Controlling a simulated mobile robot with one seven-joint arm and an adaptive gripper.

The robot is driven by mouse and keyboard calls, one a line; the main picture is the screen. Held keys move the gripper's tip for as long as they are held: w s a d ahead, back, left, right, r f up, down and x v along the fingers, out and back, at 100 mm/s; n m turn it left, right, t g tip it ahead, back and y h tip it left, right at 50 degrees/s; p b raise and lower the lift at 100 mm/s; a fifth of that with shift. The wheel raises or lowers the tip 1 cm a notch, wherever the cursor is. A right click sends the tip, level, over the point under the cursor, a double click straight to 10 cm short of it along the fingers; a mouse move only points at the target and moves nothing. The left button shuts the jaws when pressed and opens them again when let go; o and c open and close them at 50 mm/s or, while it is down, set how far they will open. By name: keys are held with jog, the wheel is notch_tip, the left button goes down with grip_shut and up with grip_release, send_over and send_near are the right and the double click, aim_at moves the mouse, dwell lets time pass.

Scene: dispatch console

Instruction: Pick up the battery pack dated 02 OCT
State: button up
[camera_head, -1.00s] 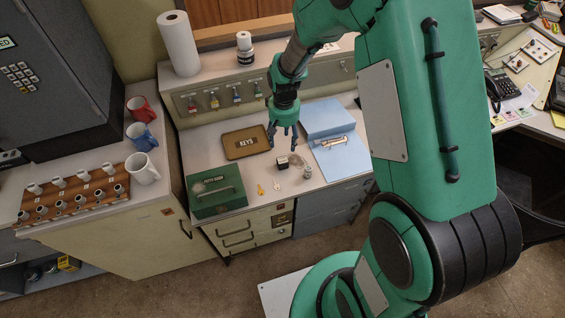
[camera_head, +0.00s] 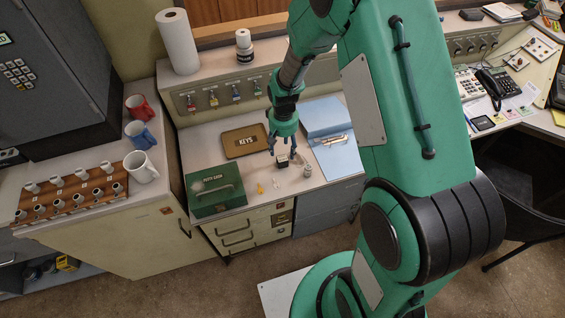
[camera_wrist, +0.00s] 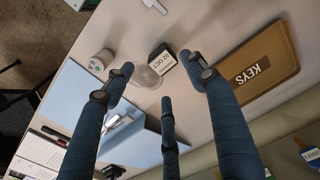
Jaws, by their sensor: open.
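The battery pack (camera_wrist: 163,58) is a small dark box with a white label reading 02 OCT in the wrist view. It stands on the desk, and in the head view the battery pack (camera_head: 282,161) is just below my gripper (camera_head: 283,145). In the wrist view my gripper (camera_wrist: 163,85) is open, with its three blue fingers spread and the pack beyond the tips, apart from them. Nothing is between the fingers. A clear round item (camera_wrist: 146,76) lies beside the pack, close to one fingertip.
A console ledge with hanging keys rises behind.

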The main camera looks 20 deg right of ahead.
aim_at(283, 159)
jog(key=shift+f, duration=1.6)
jog(key=shift+w+a+f+b, duration=0.1)
jog(key=shift+f+b, duration=0.85)
jog(key=shift+f, duration=1.65)
jog(key=c, duration=1.3)
